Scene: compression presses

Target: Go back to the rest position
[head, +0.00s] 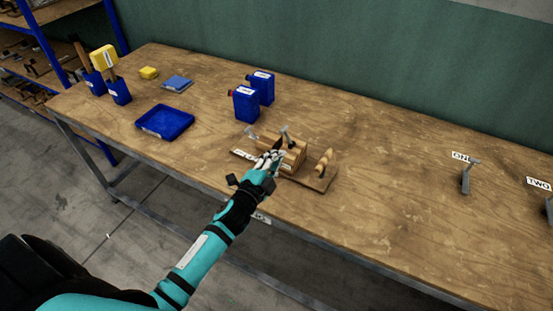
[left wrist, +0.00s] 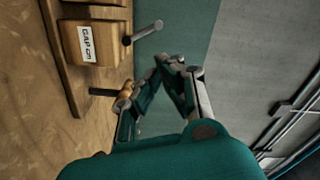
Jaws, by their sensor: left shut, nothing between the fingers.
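My left gripper (head: 272,160) is shut and empty. In the head view it is over the front edge of a wooden press (head: 294,152) and hides part of it. The left wrist view shows its fingers (left wrist: 170,65) with their tips together and nothing between them. The press also shows in the left wrist view (left wrist: 100,42), beside the fingers, with a white label and a metal handle (left wrist: 142,33). Whether the gripper touches the press, I cannot tell. My right gripper is not in view.
The wooden table (head: 390,190) carries a blue tray (head: 165,121), two blue bottles (head: 245,104), a blue cloth (head: 177,83), a yellow sponge (head: 149,72) and blue holders (head: 120,92) at the left. Metal clamps (head: 466,177) stand at the right.

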